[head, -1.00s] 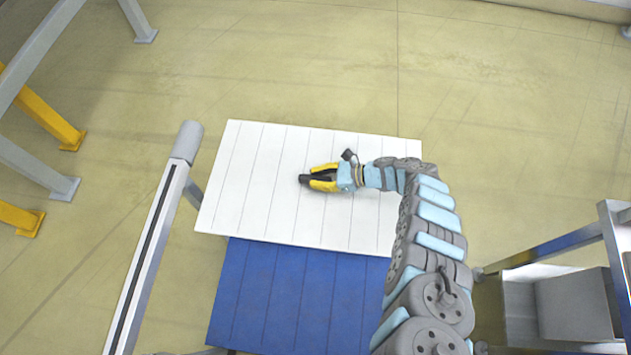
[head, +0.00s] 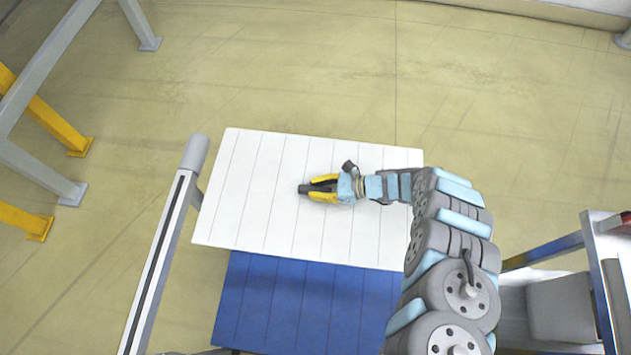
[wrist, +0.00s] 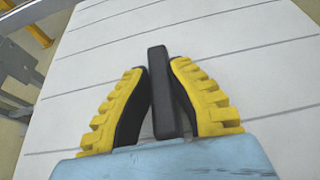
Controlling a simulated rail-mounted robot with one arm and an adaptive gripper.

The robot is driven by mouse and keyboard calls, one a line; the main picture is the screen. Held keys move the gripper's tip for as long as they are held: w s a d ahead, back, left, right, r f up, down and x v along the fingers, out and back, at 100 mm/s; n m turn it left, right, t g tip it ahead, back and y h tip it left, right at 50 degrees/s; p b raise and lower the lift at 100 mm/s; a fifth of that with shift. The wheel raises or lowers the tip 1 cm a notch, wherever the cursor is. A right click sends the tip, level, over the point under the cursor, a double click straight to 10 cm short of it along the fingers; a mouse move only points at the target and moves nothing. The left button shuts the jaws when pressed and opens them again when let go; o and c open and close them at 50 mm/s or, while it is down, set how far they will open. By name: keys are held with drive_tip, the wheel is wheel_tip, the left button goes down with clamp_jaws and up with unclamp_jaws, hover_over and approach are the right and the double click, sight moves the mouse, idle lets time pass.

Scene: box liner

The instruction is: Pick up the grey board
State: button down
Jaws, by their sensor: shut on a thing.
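The grey board (wrist: 161,92) is a narrow dark bar in the wrist view, upright in the picture between the two yellow fingers. My gripper (head: 308,188) is over the white slatted surface, and its yellow fingers with black pads are shut on the board. The board's dark end also shows at the fingertips in the head view (head: 304,189). Its lower part is hidden by the fingers and the blue gripper body. I cannot tell whether it touches the white surface or is just above it.
The white surface (head: 237,200) is otherwise clear. A blue slatted surface (head: 285,300) lies on its near side. A grey rail post (head: 165,250) stands at the left, yellow and grey frame legs (head: 57,125) beyond it. A shelf frame with a grey box (head: 560,308) stands at the right.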

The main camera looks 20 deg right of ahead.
drive_tip(key=s+a+r+p, duration=0.1)
drive_tip(key=s+r+p, duration=0.1)
drive_tip(key=s+a+r+p, duration=0.1)
drive_tip(key=s+p, duration=0.2)
drive_tip(key=s+a+r+p, duration=0.1)
drive_tip(key=s+r+p, duration=0.1)
drive_tip(key=shift+s+a+r+p, duration=0.3)
drive_tip(key=shift+s+r+p, duration=0.05)
drive_tip(key=shift+s, duration=0.05)
drive_tip(key=shift+s+a+r+p, duration=0.1)
drive_tip(key=shift+s+a+p, duration=0.1)
drive_tip(key=shift+s+p, duration=0.3)
drive_tip(key=shift+s+a+r+p, duration=0.1)
drive_tip(key=shift+s+a+p, duration=0.05)
drive_tip(key=shift+s+p, duration=0.25)
